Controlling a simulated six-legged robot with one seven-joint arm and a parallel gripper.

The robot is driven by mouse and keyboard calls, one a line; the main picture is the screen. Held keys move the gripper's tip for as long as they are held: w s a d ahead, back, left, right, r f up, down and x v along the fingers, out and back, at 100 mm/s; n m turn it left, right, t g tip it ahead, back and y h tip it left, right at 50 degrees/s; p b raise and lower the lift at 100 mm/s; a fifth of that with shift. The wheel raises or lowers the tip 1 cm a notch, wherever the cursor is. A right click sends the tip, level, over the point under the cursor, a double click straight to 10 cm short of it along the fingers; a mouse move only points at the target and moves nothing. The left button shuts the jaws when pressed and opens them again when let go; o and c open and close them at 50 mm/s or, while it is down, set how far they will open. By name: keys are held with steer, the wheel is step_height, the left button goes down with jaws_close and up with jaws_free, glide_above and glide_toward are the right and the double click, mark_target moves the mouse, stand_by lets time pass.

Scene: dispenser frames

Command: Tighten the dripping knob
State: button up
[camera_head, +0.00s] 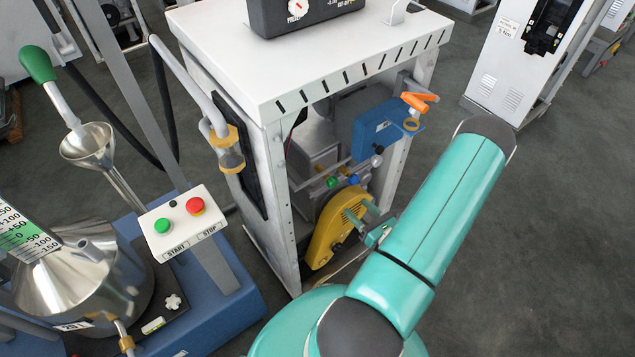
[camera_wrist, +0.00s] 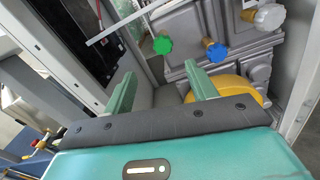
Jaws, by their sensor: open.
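Several small knobs sit on the grey machinery inside the white cabinet (camera_head: 280,190). In the wrist view a green knob (camera_wrist: 162,44), a blue knob (camera_wrist: 217,52) and a pale grey-white knob (camera_wrist: 270,17) stand in a row. The green knob (camera_head: 333,182) and blue knob (camera_head: 354,180) also show small in the head view. I cannot see drops, so which knob drips is unclear. My gripper (camera_wrist: 160,72) is open and empty, its two teal fingers pointing towards the row from below, apart from the knobs. In the head view my arm partly hides it.
A yellow round housing (camera_head: 336,225) lies below the knobs, close to my gripper. A blue box (camera_head: 375,128) with an orange handle (camera_head: 418,102) is above right. The cabinet's posts bound the opening. A START/STOP box (camera_head: 182,222) and steel vessel (camera_head: 75,275) stand at left.

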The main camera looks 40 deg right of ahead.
mark_target(334, 185)
steer(key=w, duration=0.4)
steer(key=w+d, duration=0.1)
steer(key=w, duration=0.8)
steer(key=shift+w+d+f, duration=0.2)
steer(key=shift+d, duration=0.1)
steer(key=c, duration=1)
